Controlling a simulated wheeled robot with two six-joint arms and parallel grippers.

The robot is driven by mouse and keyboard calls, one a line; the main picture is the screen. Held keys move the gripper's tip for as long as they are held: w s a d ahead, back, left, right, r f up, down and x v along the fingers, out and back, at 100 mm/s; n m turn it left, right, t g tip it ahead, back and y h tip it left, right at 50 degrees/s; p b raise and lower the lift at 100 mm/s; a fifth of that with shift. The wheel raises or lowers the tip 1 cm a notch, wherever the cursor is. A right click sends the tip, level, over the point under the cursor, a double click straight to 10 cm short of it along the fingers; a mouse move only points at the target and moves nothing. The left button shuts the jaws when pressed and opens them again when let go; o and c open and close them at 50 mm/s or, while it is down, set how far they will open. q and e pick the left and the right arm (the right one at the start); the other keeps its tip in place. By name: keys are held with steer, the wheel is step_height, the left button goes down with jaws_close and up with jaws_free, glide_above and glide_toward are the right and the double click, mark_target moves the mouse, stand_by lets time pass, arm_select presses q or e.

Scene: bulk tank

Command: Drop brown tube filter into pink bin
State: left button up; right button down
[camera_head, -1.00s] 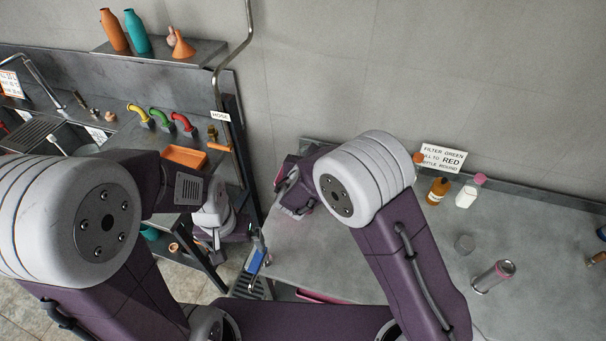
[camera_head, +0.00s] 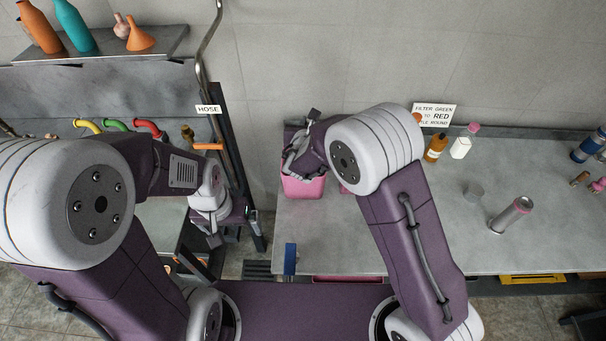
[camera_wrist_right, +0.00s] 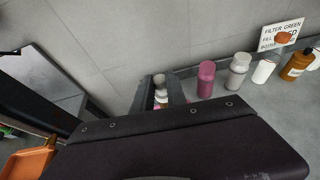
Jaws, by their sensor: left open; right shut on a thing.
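The pink bin (camera_head: 303,187) stands at the left end of the grey counter, partly covered by my right arm. My right gripper (camera_head: 309,128) is over the bin in the head view. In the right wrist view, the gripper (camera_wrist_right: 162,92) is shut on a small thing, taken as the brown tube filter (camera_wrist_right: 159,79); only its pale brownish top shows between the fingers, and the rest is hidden. My left gripper (camera_head: 223,235) is open and empty, hanging low left of the counter, away from the bin.
A sign (camera_head: 434,115) stands at the wall.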

step_height(320, 180, down, 5)
steer(key=shift+w+f+b, duration=0.1)
steer(key=shift+b, duration=0.95)
steer(key=c, duration=1.3)
jaws_free()
steer(key=shift+o, duration=0.2)
steer(key=b+v, duration=0.2)
steer(key=v, duration=0.7)
